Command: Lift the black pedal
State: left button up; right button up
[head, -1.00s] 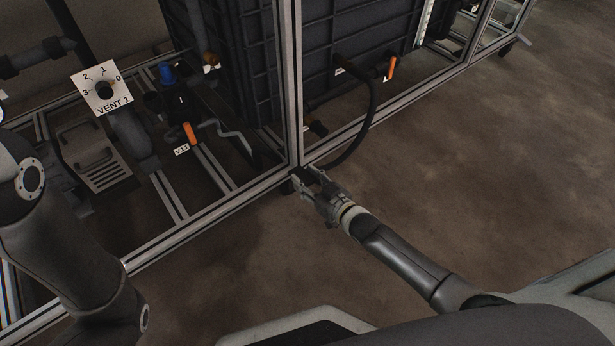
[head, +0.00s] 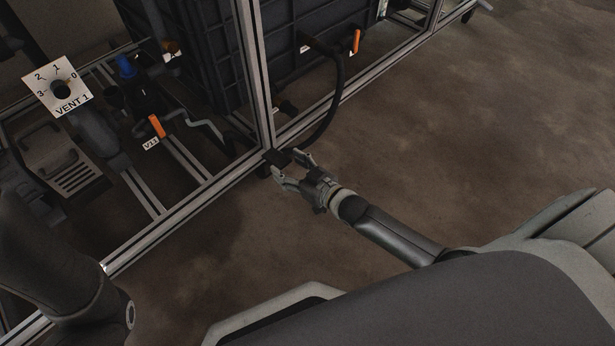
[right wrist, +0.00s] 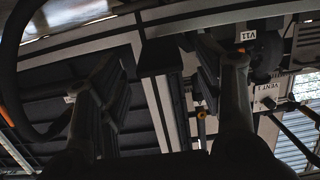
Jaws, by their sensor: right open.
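The black pedal (head: 277,157) is a small dark block low at the foot of the upright post at the frame's near corner. My right gripper (head: 289,164) is open at this corner, with its fingers close around the pedal. In the right wrist view the pedal (right wrist: 160,60) lies between the two spread fingers of the gripper (right wrist: 165,80), with gaps on both sides. It does not appear to be gripped. My left arm shows at the lower left of the head view, but its gripper is out of view.
The aluminium frame (head: 190,203) holds a large dark ribbed tank (head: 195,45). A black hose (head: 335,95) curves down right of the post. A VENT 1 dial (head: 62,91) and an orange-handled V11 valve (head: 157,126) are left. Bare floor (head: 430,130) lies right.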

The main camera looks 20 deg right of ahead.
jog(key=v, duration=0.8)
jog(key=shift+s, duration=0.3)
jog(key=shift+d, duration=0.1)
